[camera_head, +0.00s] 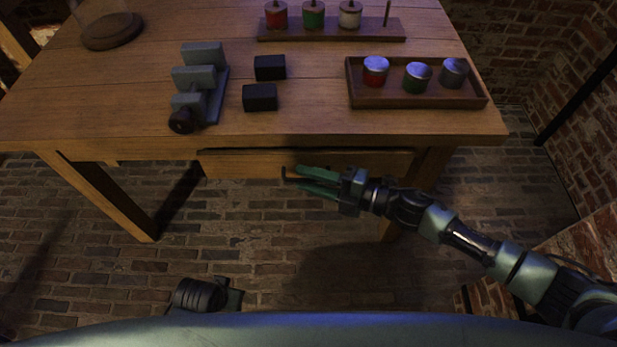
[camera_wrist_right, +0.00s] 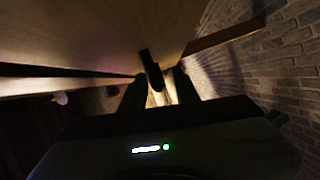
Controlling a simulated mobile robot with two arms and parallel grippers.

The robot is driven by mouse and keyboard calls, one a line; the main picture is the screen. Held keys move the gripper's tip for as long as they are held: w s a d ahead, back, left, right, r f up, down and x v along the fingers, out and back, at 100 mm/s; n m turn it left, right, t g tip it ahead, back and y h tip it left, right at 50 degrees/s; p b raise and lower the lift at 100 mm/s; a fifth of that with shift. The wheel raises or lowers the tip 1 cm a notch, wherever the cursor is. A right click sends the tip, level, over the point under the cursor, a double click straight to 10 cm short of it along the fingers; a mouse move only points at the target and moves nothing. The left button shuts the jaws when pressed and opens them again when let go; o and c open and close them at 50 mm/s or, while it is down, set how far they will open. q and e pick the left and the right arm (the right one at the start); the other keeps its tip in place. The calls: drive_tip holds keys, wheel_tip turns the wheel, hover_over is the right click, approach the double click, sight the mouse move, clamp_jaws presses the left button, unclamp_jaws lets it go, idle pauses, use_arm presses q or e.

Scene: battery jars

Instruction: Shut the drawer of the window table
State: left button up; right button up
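The window table (camera_head: 120,110) is a wooden table filling the upper part of the head view. Its drawer (camera_head: 240,164) has a wooden front just under the tabletop's front edge. No open inside of the drawer shows, and how far it stands out is hard to tell. My right gripper (camera_head: 293,178) is at the middle of the drawer front, its greenish fingers apart. A small dark handle (camera_head: 284,173) is at the fingertips. In the right wrist view, a dark bar (camera_wrist_right: 151,70), likely this handle, lies between the fingers (camera_wrist_right: 158,88); contact cannot be told. My left gripper is not in view.
On the tabletop are a grey stepped block (camera_head: 200,76), two black blocks (camera_head: 265,82), a tray (camera_head: 420,102) with three jars, a peg rack (camera_head: 330,33) with three jars, and a glass dome (camera_head: 112,30).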

drive_tip(key=shift+a, duration=0.1)
clamp_jaws()
drive_tip(key=shift+w, duration=0.1)
idle(1.3)
